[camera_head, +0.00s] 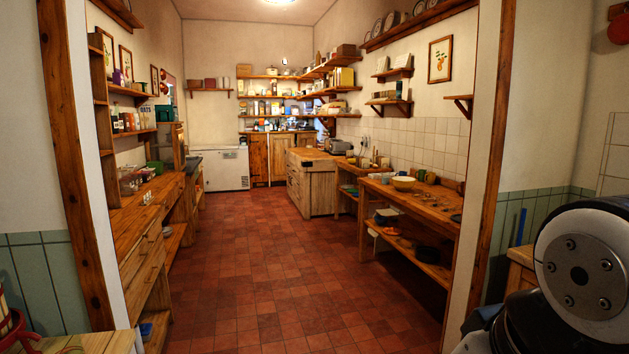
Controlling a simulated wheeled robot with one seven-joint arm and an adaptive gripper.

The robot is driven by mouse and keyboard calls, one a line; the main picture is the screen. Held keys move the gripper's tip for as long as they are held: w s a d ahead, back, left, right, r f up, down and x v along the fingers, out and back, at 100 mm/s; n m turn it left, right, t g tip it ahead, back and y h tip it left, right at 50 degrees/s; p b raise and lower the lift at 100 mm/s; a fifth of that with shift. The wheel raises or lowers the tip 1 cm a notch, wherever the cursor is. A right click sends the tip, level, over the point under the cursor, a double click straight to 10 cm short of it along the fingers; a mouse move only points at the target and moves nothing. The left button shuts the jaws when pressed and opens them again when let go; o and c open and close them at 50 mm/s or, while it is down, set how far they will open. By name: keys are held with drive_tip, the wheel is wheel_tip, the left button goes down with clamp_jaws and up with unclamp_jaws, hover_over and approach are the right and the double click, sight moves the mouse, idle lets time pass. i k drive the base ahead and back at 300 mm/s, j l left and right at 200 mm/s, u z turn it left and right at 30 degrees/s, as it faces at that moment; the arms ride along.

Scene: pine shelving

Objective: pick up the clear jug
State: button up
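I cannot make out a clear jug in this view. Small clear or pale containers (130,181) stand on the left wooden counter (140,215), but they are too small to tell whether one is a jug. My gripper is not in view. Only a round, dark and grey part of my own arm shows at the lower right.
A wooden-framed doorway opens onto a pantry with a clear red tiled floor (265,265). A low workbench (425,205) with a pale bowl (403,183) stands right. A wooden block (312,180) and white chest (226,169) stand farther back. Shelves line the walls.

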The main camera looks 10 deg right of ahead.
sight(384, 180)
drive_tip(key=i+z, duration=0.1)
drive_tip(key=i, duration=5.2)
drive_tip(key=i+z, duration=0.15)
drive_tip(key=i, duration=0.3)
drive_tip(key=i+j+z, duration=0.15)
drive_tip(key=i, duration=0.35)
drive_tip(key=i+j+z, duration=0.15)
drive_tip(key=i, duration=0.3)
